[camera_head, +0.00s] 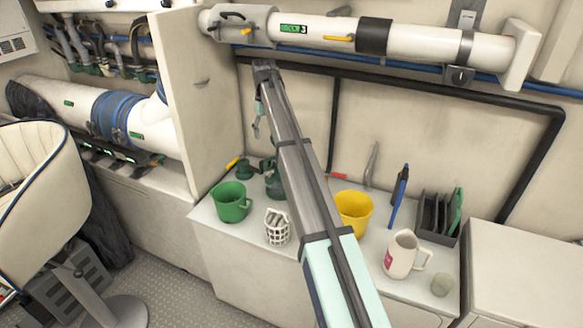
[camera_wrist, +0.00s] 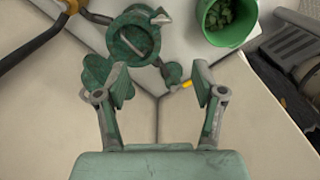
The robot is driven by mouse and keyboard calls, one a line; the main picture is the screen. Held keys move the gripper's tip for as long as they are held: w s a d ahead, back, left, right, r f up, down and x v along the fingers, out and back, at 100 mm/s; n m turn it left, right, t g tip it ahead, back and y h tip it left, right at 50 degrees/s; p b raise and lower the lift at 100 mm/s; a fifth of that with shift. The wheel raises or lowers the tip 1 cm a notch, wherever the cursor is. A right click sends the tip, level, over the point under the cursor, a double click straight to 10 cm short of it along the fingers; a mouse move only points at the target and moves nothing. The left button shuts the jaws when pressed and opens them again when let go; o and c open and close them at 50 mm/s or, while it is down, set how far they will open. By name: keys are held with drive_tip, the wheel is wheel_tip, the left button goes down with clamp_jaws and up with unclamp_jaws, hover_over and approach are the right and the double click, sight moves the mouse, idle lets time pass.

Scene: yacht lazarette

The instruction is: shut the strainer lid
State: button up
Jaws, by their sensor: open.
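The green strainer (camera_head: 274,184) stands on the counter, partly hidden behind my arm in the head view. In the wrist view the strainer body (camera_wrist: 132,40) shows from above as an open round mouth with a pale bar across it. A round green part, which looks like the strainer lid (camera_wrist: 94,70), sits beside the mouth, partly behind my left finger. My gripper (camera_wrist: 160,80) is open and empty, its fingers apart in front of the strainer. In the head view my gripper (camera_head: 258,120) hangs above the back left of the counter. Contact with the lid cannot be told.
A green bucket (camera_head: 231,203), white basket (camera_head: 277,230), yellow bucket (camera_head: 354,212), mug (camera_head: 402,257) and dark rack (camera_head: 437,218) stand on the counter. A partition (camera_head: 203,100) rises at the left. A white pipe (camera_head: 425,43) runs above. Bare counter lies between the white basket and the mug.

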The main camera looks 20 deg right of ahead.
sight(269, 174)
wheel_tip(269, 174, down, 17)
drive_tip(key=p, duration=0.4)
drive_tip(key=shift+s+a+f, duration=0.1)
drive_tip(key=shift+s+f, duration=0.05)
clamp_jaws()
drive_tip(key=shift+b, duration=0.35)
